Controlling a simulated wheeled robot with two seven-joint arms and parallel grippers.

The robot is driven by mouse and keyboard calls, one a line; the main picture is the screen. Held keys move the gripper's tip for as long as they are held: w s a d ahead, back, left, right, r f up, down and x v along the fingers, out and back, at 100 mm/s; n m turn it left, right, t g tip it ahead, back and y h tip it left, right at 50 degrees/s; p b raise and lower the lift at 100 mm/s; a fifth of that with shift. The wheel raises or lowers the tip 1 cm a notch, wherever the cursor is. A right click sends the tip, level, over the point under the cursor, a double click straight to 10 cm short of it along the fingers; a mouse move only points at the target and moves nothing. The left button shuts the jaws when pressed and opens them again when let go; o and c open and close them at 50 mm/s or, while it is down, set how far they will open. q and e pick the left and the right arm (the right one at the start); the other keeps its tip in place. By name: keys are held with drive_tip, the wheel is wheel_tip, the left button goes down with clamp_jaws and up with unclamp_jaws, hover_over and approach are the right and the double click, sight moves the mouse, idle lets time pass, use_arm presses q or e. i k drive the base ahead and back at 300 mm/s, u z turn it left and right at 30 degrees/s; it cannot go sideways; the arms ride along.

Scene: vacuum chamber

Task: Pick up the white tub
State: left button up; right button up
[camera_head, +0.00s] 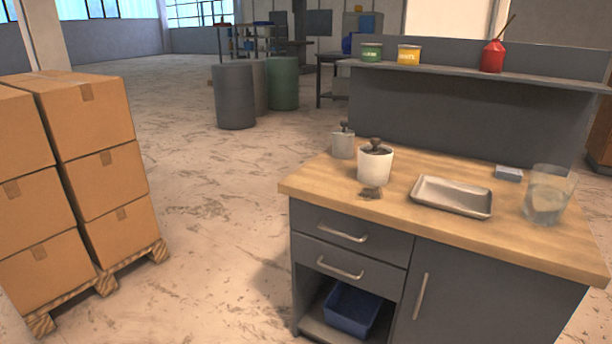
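The white tub (375,165) stands upright on the wooden top of the workbench (310,188), left of the metal tray. It has a dark knob on top. A small grey-brown pile or piece (370,193) lies just in front of it. A smaller grey container (343,143), also with a dark knob, stands behind it to the left, close to it. Neither of my grippers shows in the head view.
A shallow metal tray (451,207), a glass vessel (548,195) and a small grey-blue block (508,173) are on the bench. A shelf (450,75) with cans runs behind. Stacked boxes (95,130) stand at left; the floor between is clear.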

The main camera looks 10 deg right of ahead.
sight(372, 170)
drive_tip(key=u, duration=0.8)
drive_tip(key=i, duration=1.7)
drive_tip(key=z, duration=0.85)
